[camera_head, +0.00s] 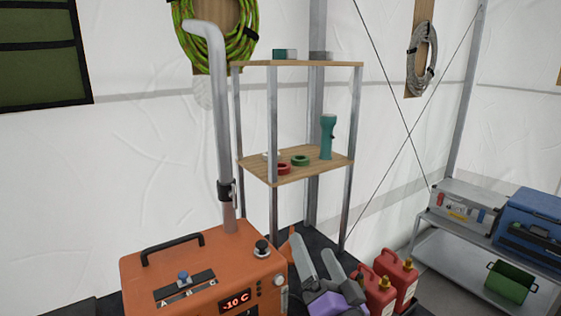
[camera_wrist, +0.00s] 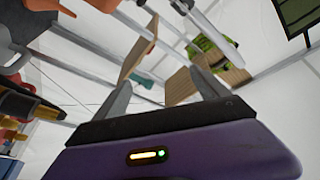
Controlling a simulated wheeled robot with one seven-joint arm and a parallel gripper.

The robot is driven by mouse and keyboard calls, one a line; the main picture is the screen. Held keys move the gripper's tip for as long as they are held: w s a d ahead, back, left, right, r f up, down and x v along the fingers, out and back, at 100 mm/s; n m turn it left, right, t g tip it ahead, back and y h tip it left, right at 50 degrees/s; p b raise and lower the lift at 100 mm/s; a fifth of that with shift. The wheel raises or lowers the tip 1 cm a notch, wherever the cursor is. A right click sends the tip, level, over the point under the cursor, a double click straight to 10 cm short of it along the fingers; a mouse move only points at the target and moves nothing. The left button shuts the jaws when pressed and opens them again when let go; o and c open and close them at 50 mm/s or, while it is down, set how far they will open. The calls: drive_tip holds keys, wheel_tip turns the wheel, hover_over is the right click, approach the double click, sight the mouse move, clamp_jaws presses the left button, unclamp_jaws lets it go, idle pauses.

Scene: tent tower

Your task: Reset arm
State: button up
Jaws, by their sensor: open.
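My gripper (camera_head: 324,268) shows at the bottom of the head view, between the orange heater box (camera_head: 205,275) and two red fuel cans (camera_head: 398,275). Its two grey fingers stand apart with nothing between them. In the wrist view my gripper (camera_wrist: 164,95) also shows its fingers spread over a purple body, with no object between them. The wrist view is strongly tilted. The gripper touches nothing that I can make out.
A wooden shelf rack (camera_head: 258,166) behind holds a teal flashlight (camera_head: 327,137) and tape rolls. A grey pipe (camera_head: 224,130) rises from the heater box. At right, a metal bench (camera_head: 440,255) holds a blue box (camera_head: 535,222), with a green crate (camera_head: 510,282) below.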

drive_tip(key=s+d+f+n+h, duration=0.1)
drive_tip(key=s+d+f+n, duration=0.1)
drive_tip(key=s+d+f, duration=0.3)
drive_tip(key=s+d+f+n+b, duration=0.1)
drive_tip(key=s+f, duration=0.1)
drive_tip(key=s, duration=0.5)
drive_tip(key=s+d+f+n+h, duration=0.1)
drive_tip(key=s+d+f+n, duration=0.1)
drive_tip(key=s+d+f, duration=0.3)
drive_tip(key=s+d+f+g+h, duration=0.1)
drive_tip(key=s+f+g, duration=0.1)
drive_tip(key=s, duration=1.1)
drive_tip(key=s+d+f+g+h+b, duration=0.1)
drive_tip(key=s+f+g+h, duration=0.1)
drive_tip(key=s, duration=1.2)
wheel_tip(320, 180, down, 2)
drive_tip(key=shift+s+d+f+g+b, duration=0.15)
drive_tip(key=shift+s+f+g+b, duration=0.15)
drive_tip(key=shift+g, duration=0.2)
